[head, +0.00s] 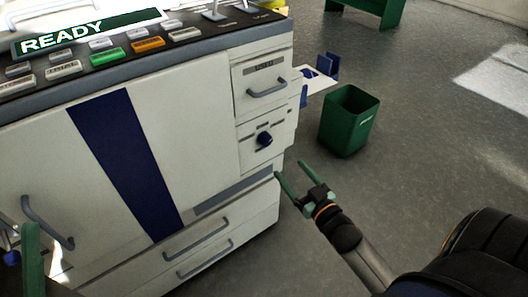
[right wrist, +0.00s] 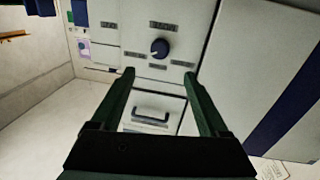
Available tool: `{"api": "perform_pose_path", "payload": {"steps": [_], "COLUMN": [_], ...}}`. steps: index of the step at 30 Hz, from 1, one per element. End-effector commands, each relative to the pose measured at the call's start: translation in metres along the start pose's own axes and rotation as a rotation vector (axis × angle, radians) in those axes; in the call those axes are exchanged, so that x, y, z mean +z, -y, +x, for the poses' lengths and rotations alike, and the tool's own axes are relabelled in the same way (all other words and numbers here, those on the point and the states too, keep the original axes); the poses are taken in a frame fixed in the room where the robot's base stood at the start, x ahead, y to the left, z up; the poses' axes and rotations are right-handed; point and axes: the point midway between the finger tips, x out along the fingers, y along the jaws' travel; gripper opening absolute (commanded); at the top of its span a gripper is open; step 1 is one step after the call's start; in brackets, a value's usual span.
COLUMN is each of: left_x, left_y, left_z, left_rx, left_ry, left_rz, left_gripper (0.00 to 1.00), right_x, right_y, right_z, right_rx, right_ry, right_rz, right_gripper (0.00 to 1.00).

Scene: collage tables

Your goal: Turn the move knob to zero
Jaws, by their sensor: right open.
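The dark blue round knob (head: 264,139) sits on a pale panel at the right end of the white machine, below a drawer. It also shows in the right wrist view (right wrist: 159,47), where the picture is upside down and small labels surround it, too small to read. My right gripper (head: 290,169) is open and empty, in front of the panel and apart from the knob. In the right wrist view its fingertips (right wrist: 159,74) are spread wide, with the knob lying beyond the gap between them. A green finger of my left gripper (head: 32,258) shows at the lower left; its opening is unclear.
A drawer handle (head: 267,88) is above the knob. The machine's top has a READY display (head: 85,33) and several coloured buttons. A green bin (head: 349,121) stands on the floor to the right, near a white shelf with blue parts (head: 318,78). Floor right of the machine is mostly clear.

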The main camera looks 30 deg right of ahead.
Motion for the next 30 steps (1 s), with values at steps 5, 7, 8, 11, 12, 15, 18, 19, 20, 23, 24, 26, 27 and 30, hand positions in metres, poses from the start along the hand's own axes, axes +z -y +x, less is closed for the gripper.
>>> {"api": "perform_pose_path", "payload": {"steps": [5,7,8,11,12,15,18,19,20,23,24,26,27,30], "left_x": [0.006,0.009,0.01,0.014,0.015,0.018,0.021,0.022,0.022,0.023,0.024,0.024,0.024,0.024], "left_y": [-0.003,-0.005,-0.006,-0.008,-0.009,-0.011,-0.013,-0.013,-0.013,-0.014,-0.014,-0.014,-0.014,-0.014], "left_z": [-0.005,-0.008,-0.009,-0.013,-0.015,-0.018,-0.02,-0.021,-0.021,-0.023,-0.023,-0.023,-0.023,-0.023], "left_rx": [0.001,0.001,0.001,0.001,0.001,0.002,0.002,0.002,0.001,0.0,0.0,-0.001,-0.001,-0.001], "left_ry": [0.003,0.004,0.005,0.006,0.007,0.008,0.01,0.01,0.011,0.012,0.013,0.014,0.014,0.015], "left_rz": [-0.011,-0.017,-0.02,-0.03,-0.034,-0.042,-0.049,-0.05,-0.052,-0.056,-0.058,-0.059,-0.06,-0.061], "left_gripper": [0.5,0.5,0.5,0.5,0.5,0.5,0.5,0.5,0.5,0.5,0.5,0.5,0.5,0.5], "right_x": [0.0,0.001,0.001,0.001,0.001,0.001,0.001,0.001,0.001,0.001,0.001,0.001,0.001,0.0], "right_y": [0.0,0.001,0.001,0.001,0.001,0.001,0.001,0.001,0.0,0.001,0.001,0.001,0.001,0.001], "right_z": [0.026,0.04,0.046,0.065,0.072,0.089,0.102,0.105,0.108,0.115,0.117,0.118,0.119,0.119], "right_rx": [-0.001,-0.002,-0.002,-0.001,-0.001,-0.001,-0.001,-0.001,0.0,-0.001,-0.001,-0.001,-0.001,-0.001], "right_ry": [-0.004,-0.004,-0.004,-0.003,-0.002,-0.001,0.0,0.0,0.001,0.001,0.002,0.003,0.003,0.003], "right_rz": [-0.001,-0.001,-0.002,-0.001,-0.002,-0.001,-0.001,-0.001,-0.001,0.0,0.001,0.001,0.001,0.001], "right_gripper": [0.78,0.78,0.78,0.78,0.78,0.78,0.78,0.78,0.78,0.78,0.78,0.78,0.78,0.78]}}
